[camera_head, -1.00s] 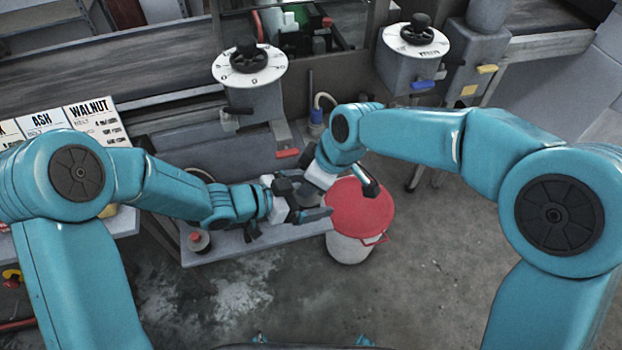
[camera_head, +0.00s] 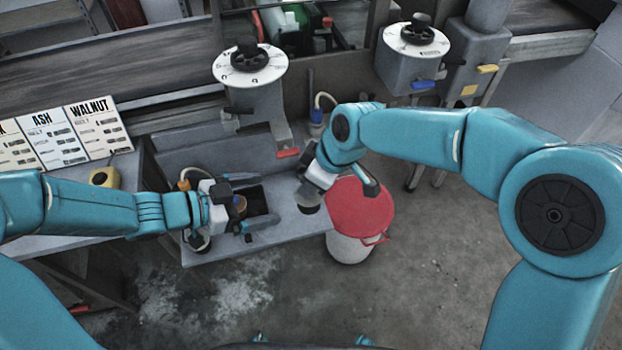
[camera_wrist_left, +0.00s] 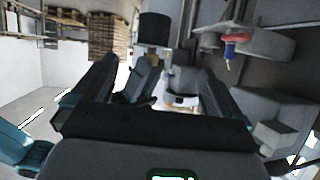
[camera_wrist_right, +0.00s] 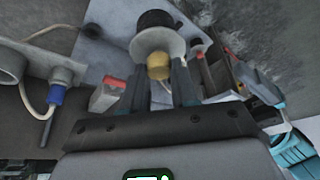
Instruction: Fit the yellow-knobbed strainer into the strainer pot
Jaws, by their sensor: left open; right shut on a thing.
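The strainer is in my right gripper (camera_wrist_right: 158,82). In the right wrist view its yellow knob (camera_wrist_right: 158,66) is between the fingertips, with a pale disc (camera_wrist_right: 172,44) and a dark round part beyond. In the head view my right gripper (camera_head: 316,186) holds it beside the red-lidded bin, over the bench's right end. My left gripper (camera_head: 262,212) is open above the bench, left of the strainer. A small brownish round thing (camera_head: 239,205) shows between its fingers, partly hidden. I cannot clearly identify the strainer pot; my left gripper covers part of the bench.
The red-lidded white bin (camera_head: 358,207) stands on the floor right of the grey bench (camera_head: 300,228). Two dial posts (camera_head: 250,68) stand behind. A board lettered ASH and WALNUT (camera_head: 75,135) and a yellow object (camera_head: 104,177) are at left. The front floor is clear.

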